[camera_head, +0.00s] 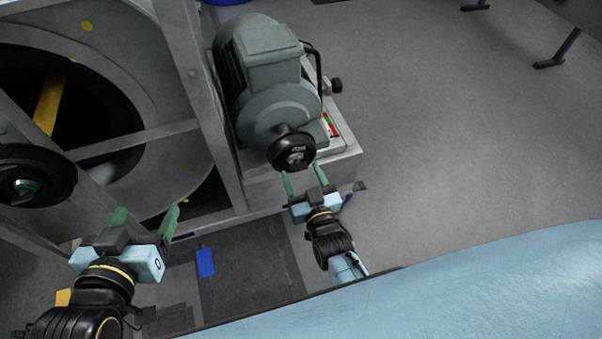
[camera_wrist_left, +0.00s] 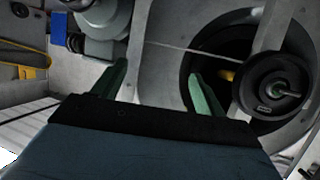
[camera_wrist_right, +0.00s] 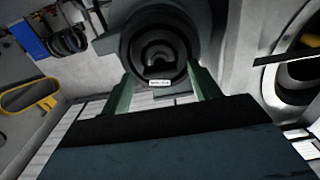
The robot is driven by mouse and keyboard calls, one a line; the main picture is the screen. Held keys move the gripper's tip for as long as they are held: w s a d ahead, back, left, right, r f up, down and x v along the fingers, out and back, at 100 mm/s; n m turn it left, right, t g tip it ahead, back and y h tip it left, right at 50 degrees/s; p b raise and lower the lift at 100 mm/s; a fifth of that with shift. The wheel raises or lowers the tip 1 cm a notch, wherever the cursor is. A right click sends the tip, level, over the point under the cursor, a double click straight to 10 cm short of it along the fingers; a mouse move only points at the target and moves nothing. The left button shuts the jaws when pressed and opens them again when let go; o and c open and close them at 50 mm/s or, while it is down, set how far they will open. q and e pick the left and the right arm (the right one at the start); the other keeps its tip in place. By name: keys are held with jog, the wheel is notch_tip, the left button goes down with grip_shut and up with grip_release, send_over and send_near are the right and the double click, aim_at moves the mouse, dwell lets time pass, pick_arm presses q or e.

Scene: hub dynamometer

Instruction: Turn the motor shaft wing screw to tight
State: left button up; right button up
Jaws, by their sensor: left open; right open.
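The grey motor (camera_head: 268,85) stands on its base beside the dynamometer frame. My left gripper (camera_head: 145,218) is open and empty in front of the dynamometer frame, to the left and lower in the head view.
Another black round knob (camera_head: 32,175) sits at the far left on the dynamometer; it also shows in the left wrist view (camera_wrist_left: 272,88). Grey frame bars (camera_head: 205,95) stand between the two knobs. A red and green marked panel (camera_head: 330,125) lies right of the motor.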

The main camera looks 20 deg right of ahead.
pick_arm(q)
jog(key=shift+w+d+r+t+h, duration=0.15)
jog(key=shift+w+d+r+t, duration=0.1)
jog(key=shift+r+t, duration=0.2)
jog(key=shift+w+d+r+t+h, duration=0.1)
jog(key=shift+w+r+t+h, duration=0.1)
jog(key=shift+r+t, duration=0.25)
pick_arm(e)
jog(key=shift+w, duration=0.7)
pick_arm(q)
jog(key=shift+r, duration=0.1)
pick_arm(e)
jog(key=shift+c, duration=0.3)
jog(key=c, duration=0.9)
